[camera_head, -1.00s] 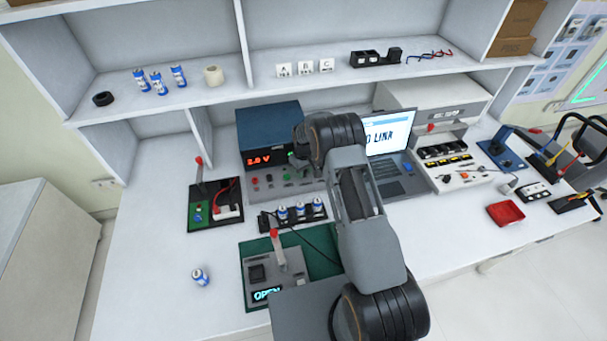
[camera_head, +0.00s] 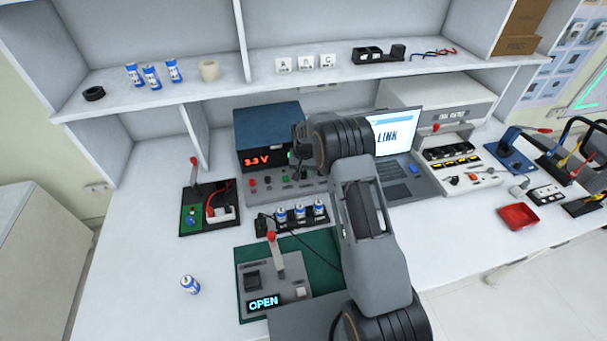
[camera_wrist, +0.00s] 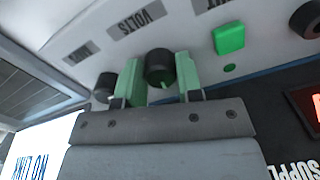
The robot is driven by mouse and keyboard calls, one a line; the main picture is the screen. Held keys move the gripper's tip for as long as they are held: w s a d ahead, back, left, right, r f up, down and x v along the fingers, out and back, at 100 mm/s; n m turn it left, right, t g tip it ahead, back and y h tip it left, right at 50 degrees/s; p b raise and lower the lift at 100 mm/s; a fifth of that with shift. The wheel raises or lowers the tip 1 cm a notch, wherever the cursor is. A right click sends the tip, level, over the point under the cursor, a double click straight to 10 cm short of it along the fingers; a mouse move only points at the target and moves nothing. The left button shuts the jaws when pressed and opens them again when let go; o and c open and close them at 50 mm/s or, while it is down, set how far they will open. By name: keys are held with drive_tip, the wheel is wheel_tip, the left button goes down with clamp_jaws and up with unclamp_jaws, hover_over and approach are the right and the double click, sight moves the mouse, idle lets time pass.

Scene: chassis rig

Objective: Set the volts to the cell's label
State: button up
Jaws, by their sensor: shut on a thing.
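My gripper (camera_wrist: 160,80) is shut on the black volts knob (camera_wrist: 159,64) in the wrist view, with a green-tipped finger on each side. The upside-down VOLTS label (camera_wrist: 137,24) is beside it. In the head view my arm hides the knob. The blue power supply (camera_head: 268,133) shows a red readout (camera_head: 257,160) of 3.3 V.
A second black knob (camera_wrist: 105,86) and a green button (camera_wrist: 229,38) flank the held knob. A tester (camera_head: 273,285) with an upright red-tipped lever shows OPEN. A laptop (camera_head: 398,180) stands right of my arm. The bench's left front is mostly clear.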

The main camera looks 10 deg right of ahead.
sight(304, 172)
drive_tip(key=shift+m, duration=0.3)
drive_tip(key=o, duration=0.9)
drive_tip(key=shift+r, duration=0.1)
wheel_tip(304, 172, up, 14)
drive_tip(key=shift+d+f+b, duration=0.1)
drive_tip(key=shift+f+b, duration=0.05)
drive_tip(key=shift+b, duration=0.4)
